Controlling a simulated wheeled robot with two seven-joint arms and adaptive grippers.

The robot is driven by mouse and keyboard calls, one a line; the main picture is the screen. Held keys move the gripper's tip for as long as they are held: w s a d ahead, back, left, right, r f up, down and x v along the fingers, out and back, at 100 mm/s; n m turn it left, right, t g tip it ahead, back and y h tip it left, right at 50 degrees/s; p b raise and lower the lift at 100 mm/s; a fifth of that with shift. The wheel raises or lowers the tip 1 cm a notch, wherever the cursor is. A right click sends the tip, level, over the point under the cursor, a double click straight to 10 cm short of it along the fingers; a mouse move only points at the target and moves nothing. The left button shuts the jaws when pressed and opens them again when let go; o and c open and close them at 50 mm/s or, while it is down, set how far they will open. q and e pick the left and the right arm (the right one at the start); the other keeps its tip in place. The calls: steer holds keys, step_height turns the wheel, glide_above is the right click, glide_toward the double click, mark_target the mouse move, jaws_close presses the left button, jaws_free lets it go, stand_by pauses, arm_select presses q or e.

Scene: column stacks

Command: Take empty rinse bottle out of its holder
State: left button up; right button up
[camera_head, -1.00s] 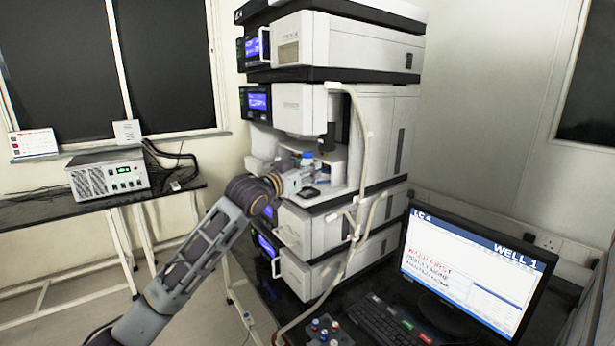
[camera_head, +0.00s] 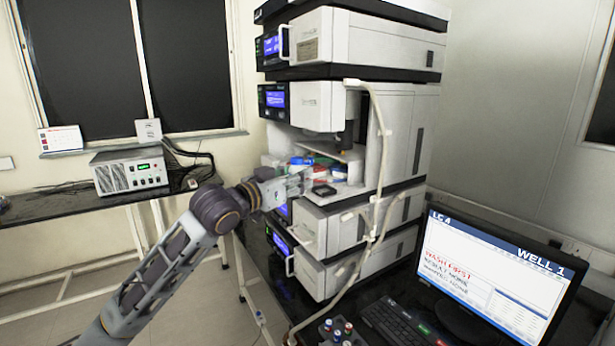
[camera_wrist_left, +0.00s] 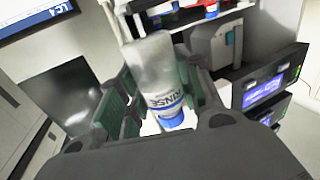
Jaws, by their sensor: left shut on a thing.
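My left gripper (camera_head: 290,184) is shut on the rinse bottle. It is at the front of the open bay in the middle of the instrument stack. The rinse bottle (camera_wrist_left: 156,75) is clear to whitish, with a RINSE label and a blue cap, and sits between the green-padded fingers in the left wrist view. Its blue cap (camera_head: 302,161) shows just above the gripper in the head view. The bottle looks empty. I cannot make out its holder clearly behind the gripper. My right gripper is not in view.
The instrument stack (camera_head: 355,45) has a pale tube (camera_head: 381,160) running down its front. A monitor (camera_head: 500,275), a keyboard (camera_head: 395,325) and a rack of small capped vials (camera_head: 338,330) stand at the lower right. A grey box (camera_head: 130,170) stands on the left bench.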

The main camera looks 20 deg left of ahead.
arm_select(q)
steer(key=b+v, duration=0.1)
steer(key=v, duration=0.5)
steer(key=shift+s, duration=0.2)
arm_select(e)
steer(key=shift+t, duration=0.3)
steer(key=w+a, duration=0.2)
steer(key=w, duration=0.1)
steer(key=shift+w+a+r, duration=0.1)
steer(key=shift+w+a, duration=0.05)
arm_select(q)
steer(key=shift+a, duration=0.1)
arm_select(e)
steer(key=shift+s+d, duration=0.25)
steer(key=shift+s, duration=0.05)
